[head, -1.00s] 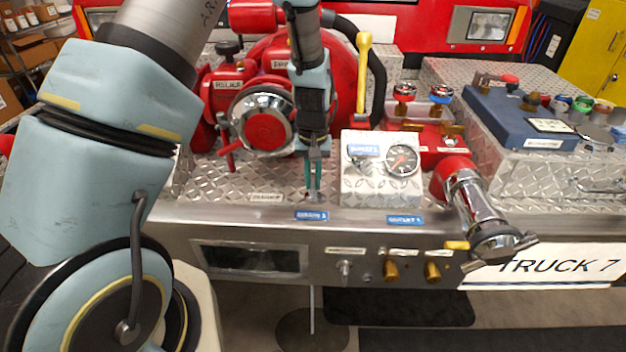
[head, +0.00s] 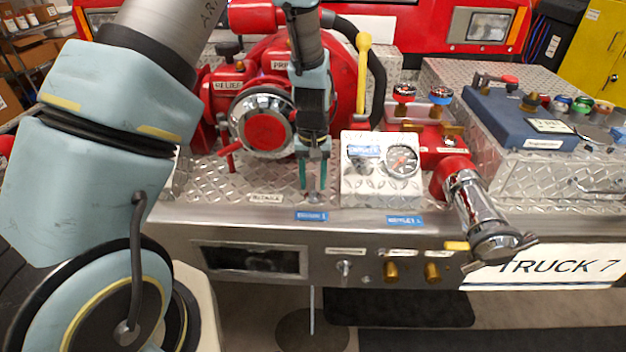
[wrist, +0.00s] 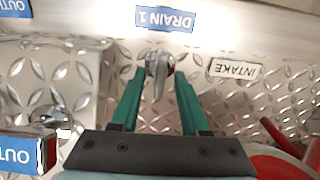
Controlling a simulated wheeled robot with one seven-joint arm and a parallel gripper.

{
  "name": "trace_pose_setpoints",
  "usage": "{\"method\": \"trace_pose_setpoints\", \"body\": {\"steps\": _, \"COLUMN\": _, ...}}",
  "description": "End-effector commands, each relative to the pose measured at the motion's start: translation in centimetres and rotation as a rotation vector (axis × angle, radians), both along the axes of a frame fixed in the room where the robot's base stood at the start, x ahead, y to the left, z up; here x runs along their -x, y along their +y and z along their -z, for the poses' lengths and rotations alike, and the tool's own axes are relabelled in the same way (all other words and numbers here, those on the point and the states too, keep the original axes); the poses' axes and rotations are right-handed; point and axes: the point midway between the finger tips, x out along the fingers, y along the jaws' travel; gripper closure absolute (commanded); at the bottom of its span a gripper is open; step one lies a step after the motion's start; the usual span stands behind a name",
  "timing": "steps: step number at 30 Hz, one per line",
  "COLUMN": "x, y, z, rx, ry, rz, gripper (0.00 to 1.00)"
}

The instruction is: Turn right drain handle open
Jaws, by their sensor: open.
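My gripper (head: 313,184) points down at the diamond-plate deck, fingers spread apart. A small chrome handle (wrist: 158,72) stands between its green fingertips in the wrist view, with gaps visible on both sides. In the head view the handle (head: 314,195) shows just below the fingertips. A blue "DRAIN 1" label (wrist: 167,18) lies beside it, also in the head view (head: 311,216). No other drain label is readable, so I cannot tell whether this is the right drain handle.
A chrome gauge box (head: 381,187) stands close to the right of my gripper. A red pump (head: 265,130) with a chrome cap is behind left. Brass knobs (head: 432,272) and a chrome outlet (head: 480,215) are front right. An "INTAKE" label (wrist: 235,69) lies nearby.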

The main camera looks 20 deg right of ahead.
Motion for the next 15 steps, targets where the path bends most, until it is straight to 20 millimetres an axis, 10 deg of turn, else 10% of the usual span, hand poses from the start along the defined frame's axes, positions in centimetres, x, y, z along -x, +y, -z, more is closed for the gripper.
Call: {"method": "trace_pose_setpoints", "body": {"steps": 15, "x": -0.1, "y": -0.1, "z": -7.0, "rx": 0.004, "ry": -0.004, "rz": 0.001, "gripper": 0.55}}
